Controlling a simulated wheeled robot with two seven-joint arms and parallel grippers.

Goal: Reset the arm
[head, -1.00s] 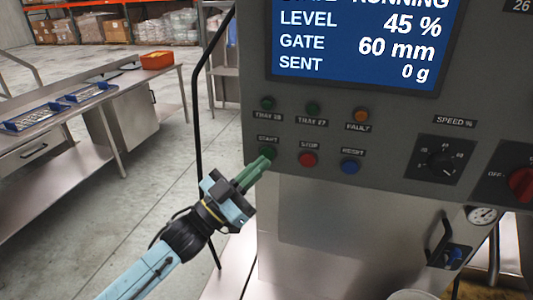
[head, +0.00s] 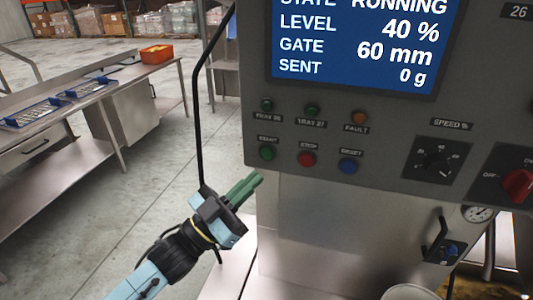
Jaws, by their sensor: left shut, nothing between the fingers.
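My left gripper (head: 258,181) is shut and empty, with its green fingers together and pointing up and right. It is in the lower middle of the head view, apart from the control panel (head: 392,122), below the green START button (head: 267,152). My left arm (head: 160,270) comes in from the lower left. The panel screen (head: 360,45) reads STATE RUNNING, LEVEL 40 %, GATE 60 mm, SENT 0 g. My right gripper is out of view.
A red STOP button (head: 307,158), a blue RESET button (head: 348,166) and a speed knob (head: 437,160) sit on the panel. A steel table (head: 100,92) stands at left; open floor lies between.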

